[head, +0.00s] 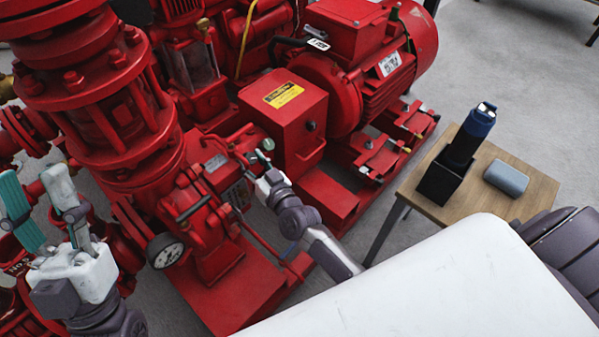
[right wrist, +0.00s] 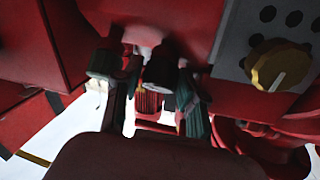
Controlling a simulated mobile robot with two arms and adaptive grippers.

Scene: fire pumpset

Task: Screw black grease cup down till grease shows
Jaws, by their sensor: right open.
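The black grease cup (right wrist: 160,70) shows in the right wrist view as a short dark cylinder under the red pump housing. My right gripper (right wrist: 148,88) is open, with one green-padded finger on either side of the cup. I cannot tell whether either pad touches it. In the head view my right gripper (head: 262,160) is at the pump's bearing housing, and I cannot make out the cup there. No grease is discernible. My left gripper (head: 40,185) is open and empty at the left, away from the cup.
A red motor (head: 365,70) and a red box with a yellow label (head: 283,95) stand behind my right gripper. A pressure gauge (head: 166,250) is at the pump front. A wooden table (head: 520,190) holds a dark holder (head: 440,180). A brass knob (right wrist: 280,65) is right of the cup.

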